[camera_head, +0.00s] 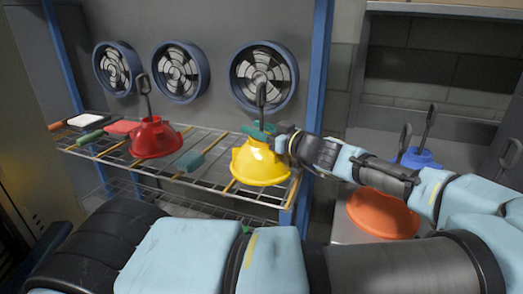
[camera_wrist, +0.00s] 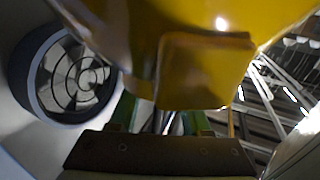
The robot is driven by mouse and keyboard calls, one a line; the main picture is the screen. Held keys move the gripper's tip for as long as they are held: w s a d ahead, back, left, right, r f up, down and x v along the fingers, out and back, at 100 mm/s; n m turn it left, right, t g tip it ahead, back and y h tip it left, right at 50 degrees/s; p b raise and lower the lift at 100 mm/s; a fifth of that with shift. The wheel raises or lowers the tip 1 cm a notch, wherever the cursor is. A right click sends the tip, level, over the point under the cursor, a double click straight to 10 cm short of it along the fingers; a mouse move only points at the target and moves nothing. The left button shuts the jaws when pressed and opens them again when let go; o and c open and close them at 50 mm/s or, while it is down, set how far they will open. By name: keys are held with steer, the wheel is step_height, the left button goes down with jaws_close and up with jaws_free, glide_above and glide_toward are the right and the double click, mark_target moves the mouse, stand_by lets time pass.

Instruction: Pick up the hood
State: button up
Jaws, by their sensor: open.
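A yellow hood (camera_head: 260,165) with a dark upright hook (camera_head: 261,97) on top stands at the right end of the wire rack. My gripper (camera_head: 259,132) reaches in from the right, its green fingers at the base of the hook, just above the dome. In the wrist view the yellow hood (camera_wrist: 205,65) fills the top, close in front of my gripper (camera_wrist: 163,120). The green fingers are apart, with narrow bars showing between them. I cannot tell whether the hook's stem lies between the fingers or whether they touch it.
A red hood (camera_head: 156,138) with a hook stands left on the wire rack (camera_head: 213,165), among several handled tools. An orange hood (camera_head: 382,212) and a blue hood (camera_head: 416,159) are at the right, behind my arm. A blue post (camera_head: 318,75) stands close to my gripper. Fans line the wall behind.

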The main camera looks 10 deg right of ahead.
steer(key=shift+w+a, duration=0.4)
steer(key=shift+w, duration=0.05)
jaws_close()
stand_by(1.1)
